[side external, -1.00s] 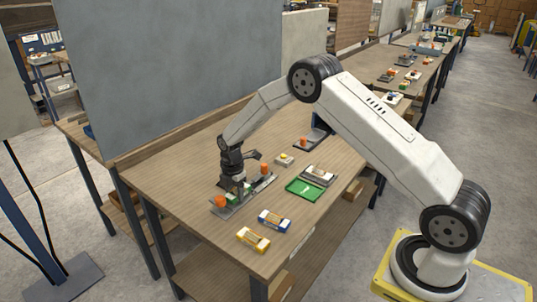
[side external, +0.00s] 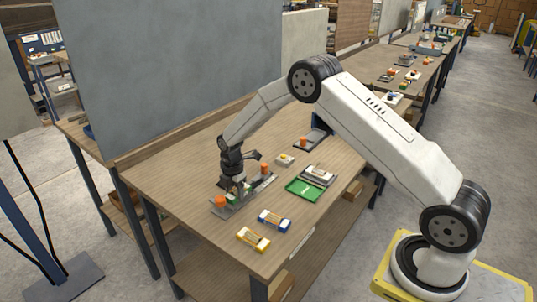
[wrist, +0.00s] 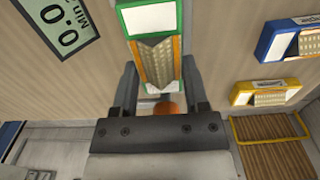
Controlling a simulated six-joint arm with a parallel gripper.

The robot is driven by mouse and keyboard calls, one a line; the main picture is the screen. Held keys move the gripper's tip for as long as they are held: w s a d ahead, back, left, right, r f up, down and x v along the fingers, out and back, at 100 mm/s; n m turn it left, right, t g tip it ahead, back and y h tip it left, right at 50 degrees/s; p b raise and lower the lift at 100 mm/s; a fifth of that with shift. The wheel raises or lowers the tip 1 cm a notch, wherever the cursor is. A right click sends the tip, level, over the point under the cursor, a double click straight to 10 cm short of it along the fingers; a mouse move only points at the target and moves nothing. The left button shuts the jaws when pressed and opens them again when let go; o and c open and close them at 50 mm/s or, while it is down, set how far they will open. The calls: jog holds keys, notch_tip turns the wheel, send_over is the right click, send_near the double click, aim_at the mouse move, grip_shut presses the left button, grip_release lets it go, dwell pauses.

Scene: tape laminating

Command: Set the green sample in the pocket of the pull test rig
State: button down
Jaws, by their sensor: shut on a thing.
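The green sample (wrist: 151,48) has a green frame, a white label and a tan woven strip. It sits between the two fingers of my gripper (wrist: 159,80), which is shut on it. In the side view my gripper (side external: 237,189) points down at the pull test rig (side external: 226,210), a grey plate with an orange knob at each end. The green sample (side external: 235,198) shows there low between the knobs, partly hidden by the fingers. I cannot tell whether it rests in the pocket or is just above it.
A blue sample (side external: 273,221) and a yellow sample (side external: 253,239) lie near the table's front edge. A small pale block (side external: 284,159) stands behind. The table's left part is clear.

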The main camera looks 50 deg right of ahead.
jog(key=shift+f, duration=0.7)
dwell(0.7)
grip_release()
jog(key=shift+r, duration=0.1)
jog(key=shift+r, duration=3.85)
